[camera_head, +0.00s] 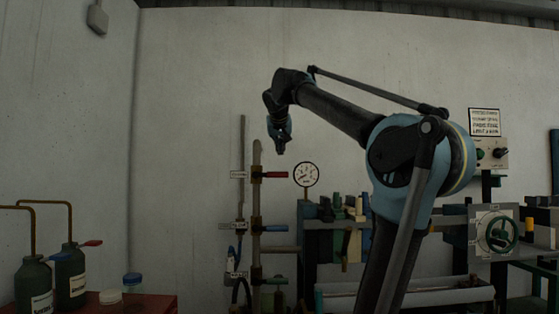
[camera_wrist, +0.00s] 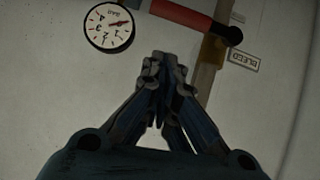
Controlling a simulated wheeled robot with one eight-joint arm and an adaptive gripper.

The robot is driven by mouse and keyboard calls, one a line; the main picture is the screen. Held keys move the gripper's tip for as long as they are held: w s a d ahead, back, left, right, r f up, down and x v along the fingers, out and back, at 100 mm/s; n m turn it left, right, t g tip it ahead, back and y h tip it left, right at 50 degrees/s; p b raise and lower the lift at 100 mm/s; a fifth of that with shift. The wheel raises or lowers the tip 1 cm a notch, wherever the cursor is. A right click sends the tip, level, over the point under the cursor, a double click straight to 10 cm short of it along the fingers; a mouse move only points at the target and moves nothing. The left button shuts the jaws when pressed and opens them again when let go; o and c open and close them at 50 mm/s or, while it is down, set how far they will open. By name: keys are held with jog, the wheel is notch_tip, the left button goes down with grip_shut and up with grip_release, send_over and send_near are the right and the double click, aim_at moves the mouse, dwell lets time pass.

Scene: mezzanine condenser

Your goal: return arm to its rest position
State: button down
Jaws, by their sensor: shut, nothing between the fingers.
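My arm is raised and bent in the head view, with its elbow high and its end hanging down. My gripper (camera_head: 281,150) points downward in front of the pale wall, just above and left of the round pressure gauge (camera_head: 306,174). In the wrist view my gripper (camera_wrist: 164,62) has its fingertips together with nothing between them. The gauge (camera_wrist: 109,26) shows at the upper left there, and a red-handled valve (camera_wrist: 185,14) on a vertical pipe lies beyond the fingertips.
Vertical pipes with a red-handled valve (camera_head: 272,174) and a blue-handled valve (camera_head: 272,228) stand below the gripper. A handwheel panel (camera_head: 497,234) is at the right.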

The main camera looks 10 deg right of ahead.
jog(key=d+v, duration=0.1)
jog(key=v, duration=0.4)
jog(key=s+d+f+g, duration=0.2)
jog(key=s+f, duration=0.2)
jog(key=f, duration=0.6)
jog(key=s+d+f+g, duration=0.1)
jog(key=s+d+f, duration=0.2)
jog(key=f, duration=0.8)
jog(key=s+d+f+g, duration=0.2)
jog(key=s+f, duration=0.2)
jog(key=f, duration=0.6)
jog(key=s+f+g, duration=0.1)
jog(key=s+f, duration=0.5)
jog(key=f, duration=0.5)
jog(key=s+f+g+y, duration=0.1)
jog(key=s+f, duration=0.6)
jog(key=f, duration=0.3)
jog(key=s+f+g, duration=0.1)
jog(key=s+f, duration=0.5)
jog(key=f, duration=0.5)
jog(key=shift+s+f+g+y, duration=0.3)
jog(key=shift+s+f+g, duration=0.05)
jog(key=shift+s+g, duration=0.05)
jog(key=shift+w, duration=0.1)
jog(key=shift+w+f, duration=0.2)
jog(key=shift+w, duration=0.2)
